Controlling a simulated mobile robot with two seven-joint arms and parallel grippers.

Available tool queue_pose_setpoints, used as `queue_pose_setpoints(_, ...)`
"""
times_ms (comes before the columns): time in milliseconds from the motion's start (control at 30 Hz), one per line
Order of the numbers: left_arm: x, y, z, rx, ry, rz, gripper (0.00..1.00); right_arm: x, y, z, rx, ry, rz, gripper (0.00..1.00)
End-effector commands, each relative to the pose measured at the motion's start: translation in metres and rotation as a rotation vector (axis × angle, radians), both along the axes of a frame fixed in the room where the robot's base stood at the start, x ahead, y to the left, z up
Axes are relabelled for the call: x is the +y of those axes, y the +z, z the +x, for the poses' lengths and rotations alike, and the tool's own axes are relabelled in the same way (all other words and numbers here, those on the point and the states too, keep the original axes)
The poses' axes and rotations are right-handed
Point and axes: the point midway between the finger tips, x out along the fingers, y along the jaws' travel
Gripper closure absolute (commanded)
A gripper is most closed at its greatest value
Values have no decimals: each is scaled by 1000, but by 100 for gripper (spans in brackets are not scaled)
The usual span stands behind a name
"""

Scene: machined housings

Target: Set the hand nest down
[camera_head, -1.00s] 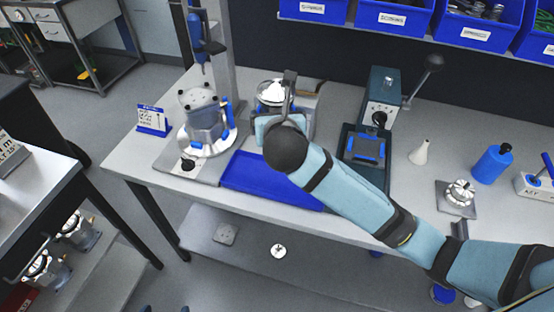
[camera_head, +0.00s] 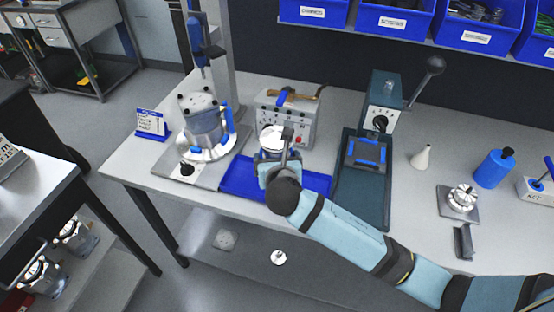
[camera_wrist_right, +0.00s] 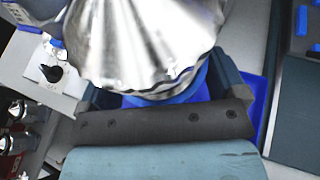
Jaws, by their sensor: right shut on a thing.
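My right gripper (camera_head: 279,165) is shut on a piece with a shiny fluted metal top (camera_head: 270,139) and a blue lower part. I take this piece to be the hand nest. In the right wrist view its metal top (camera_wrist_right: 145,40) fills the upper middle, with the blue part (camera_wrist_right: 175,92) between the jaws. It is over the blue mat (camera_head: 240,178) at the table's front edge. I cannot tell whether its underside touches the mat. My left gripper is not in view.
A grey box with a handle (camera_head: 295,122) stands just behind. A white cone (camera_head: 421,158) and blue bottle (camera_head: 493,168) stand farther right.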

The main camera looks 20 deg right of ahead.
Motion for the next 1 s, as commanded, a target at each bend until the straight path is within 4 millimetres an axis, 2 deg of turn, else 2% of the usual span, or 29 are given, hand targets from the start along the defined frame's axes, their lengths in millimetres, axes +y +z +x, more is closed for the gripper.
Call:
queue_pose_setpoints(167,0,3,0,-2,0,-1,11,0,1,0,-2,0,0,51)
queue_pose_setpoints(200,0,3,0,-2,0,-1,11,0,-2,0,0,0,-1,7)
queue_pose_setpoints(233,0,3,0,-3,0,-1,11,0,-2,0,0,0,0,0)
queue_pose_setpoints(567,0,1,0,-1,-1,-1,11,1,2,-4,0,1,0,0)
queue_pose_setpoints(667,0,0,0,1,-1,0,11,3,7,-16,1,2,0,0)
queue_pose_setpoints(1000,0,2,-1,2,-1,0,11,17,35,-81,1,2,2,0)
